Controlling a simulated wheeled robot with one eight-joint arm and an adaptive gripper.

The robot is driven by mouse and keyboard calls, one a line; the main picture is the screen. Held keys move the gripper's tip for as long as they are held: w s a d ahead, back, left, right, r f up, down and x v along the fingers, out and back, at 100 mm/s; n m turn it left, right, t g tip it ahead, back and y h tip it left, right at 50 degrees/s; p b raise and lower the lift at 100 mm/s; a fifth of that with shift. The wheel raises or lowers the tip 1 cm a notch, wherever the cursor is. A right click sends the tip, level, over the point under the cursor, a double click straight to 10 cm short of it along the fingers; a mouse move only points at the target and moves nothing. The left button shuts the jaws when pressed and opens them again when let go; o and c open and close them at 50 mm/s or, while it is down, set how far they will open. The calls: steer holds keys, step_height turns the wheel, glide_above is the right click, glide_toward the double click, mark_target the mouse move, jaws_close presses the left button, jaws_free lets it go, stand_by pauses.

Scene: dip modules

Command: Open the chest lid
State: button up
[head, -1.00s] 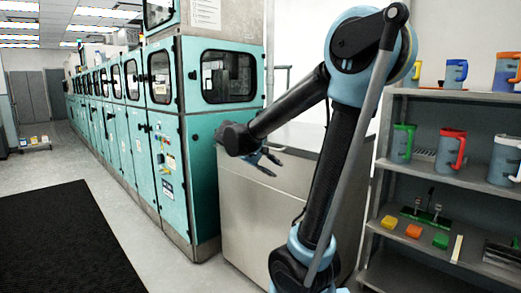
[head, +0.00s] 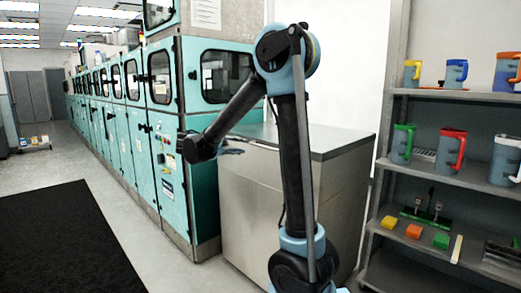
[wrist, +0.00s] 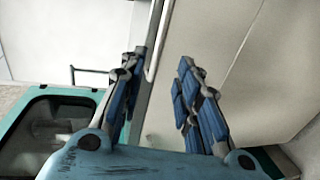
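The chest (head: 255,205) is a pale metal box standing in the middle of the head view. Its dark grey lid (head: 335,140) looks flat and closed on top. My arm crosses in front and hides part of the lid and front. My gripper (head: 232,152) is near the chest's upper left front edge; contact cannot be told there. In the wrist view my gripper (wrist: 160,62) has its two blue fingers apart, with nothing seen held between them. A pale bar (wrist: 156,40) shows just beyond the fingertips, beside a broad pale panel (wrist: 250,75).
Teal machine cabinets (head: 195,150) with windows stand close on the left of the chest. A grey shelf rack (head: 450,177) with jugs and small coloured blocks stands on the right. A dark mat (head: 65,245) lies on the open floor at left.

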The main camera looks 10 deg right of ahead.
mark_target(260, 146)
steer(key=x, duration=1.4)
steer(key=shift+w+d, duration=0.15)
steer(key=shift+d, duration=0.1)
jaws_close()
